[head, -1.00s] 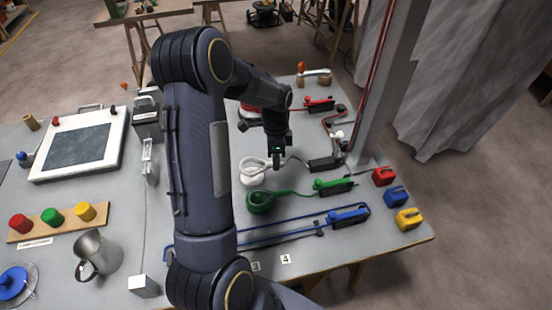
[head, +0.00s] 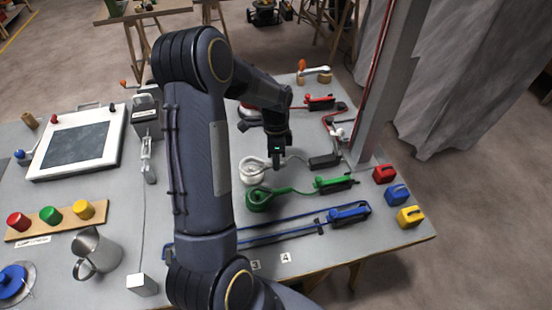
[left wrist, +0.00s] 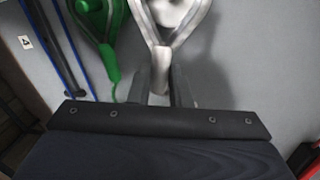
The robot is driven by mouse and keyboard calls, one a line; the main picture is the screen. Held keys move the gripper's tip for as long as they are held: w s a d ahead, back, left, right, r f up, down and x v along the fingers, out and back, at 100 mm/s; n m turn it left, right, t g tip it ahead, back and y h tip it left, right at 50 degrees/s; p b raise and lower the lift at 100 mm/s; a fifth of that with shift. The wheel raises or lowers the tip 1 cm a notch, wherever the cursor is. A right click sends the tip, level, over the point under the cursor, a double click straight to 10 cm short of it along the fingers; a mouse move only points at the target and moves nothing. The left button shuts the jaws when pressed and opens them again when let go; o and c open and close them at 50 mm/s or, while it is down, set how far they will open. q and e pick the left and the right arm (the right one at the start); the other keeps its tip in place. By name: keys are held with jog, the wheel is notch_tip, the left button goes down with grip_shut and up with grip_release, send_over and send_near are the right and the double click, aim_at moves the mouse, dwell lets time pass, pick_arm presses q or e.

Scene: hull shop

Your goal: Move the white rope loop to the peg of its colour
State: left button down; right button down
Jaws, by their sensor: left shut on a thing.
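My left gripper (head: 277,164) is shut on the neck of the white rope loop (head: 246,161), beside the white peg (head: 254,178) near the middle of the table. In the left wrist view the rope (left wrist: 161,68) lies between the two fingers. Its two strands spread on either side of the white peg (left wrist: 172,10), so the loop outlines the peg. I cannot tell how far down the peg the loop sits. The white rope's tail runs right to a black holder (head: 324,162). My right gripper is not in view.
A green rope loop lies at a green peg (head: 259,201), just nearer than the white one. A blue rope (head: 275,238) lies nearer still. Red, blue and yellow blocks (head: 397,194) stand at the right edge. A grey post (head: 378,100) rises behind them.

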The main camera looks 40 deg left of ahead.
pick_arm(q)
jog(key=shift+f, duration=0.3)
